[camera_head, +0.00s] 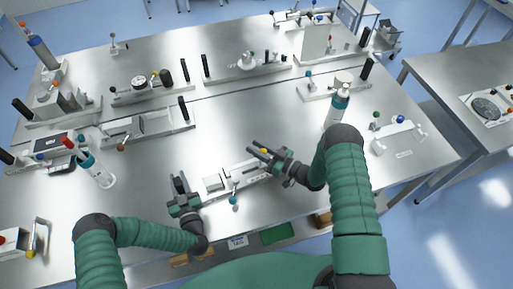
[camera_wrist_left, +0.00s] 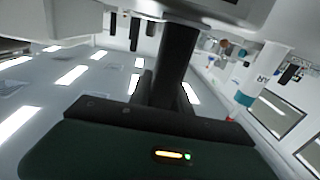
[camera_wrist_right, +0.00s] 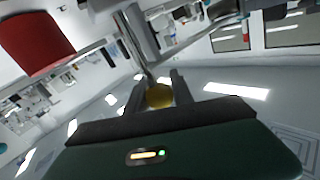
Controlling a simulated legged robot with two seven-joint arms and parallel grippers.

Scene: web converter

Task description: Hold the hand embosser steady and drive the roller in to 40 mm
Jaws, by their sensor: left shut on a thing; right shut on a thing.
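The hand embosser (camera_head: 213,184), as I take it, is a low pale metal device on a long base near the front middle of the bench, between my grippers. My left gripper (camera_head: 180,186) is at its left end, shut on a black upright handle (camera_wrist_left: 177,62) that shows between the fingers in the left wrist view. My right gripper (camera_head: 266,153) is at its right end, shut on a yellow ball knob (camera_wrist_right: 159,96). A small lever with a teal ball (camera_head: 233,201) stands at the device's front. The roller itself and any scale cannot be made out.
A white bottle with a teal collar (camera_head: 338,105) stands behind my right forearm. Several metal fixtures with black handles line the back. A green tray (camera_head: 277,234) is at the front edge. The bench around the embosser is mostly clear.

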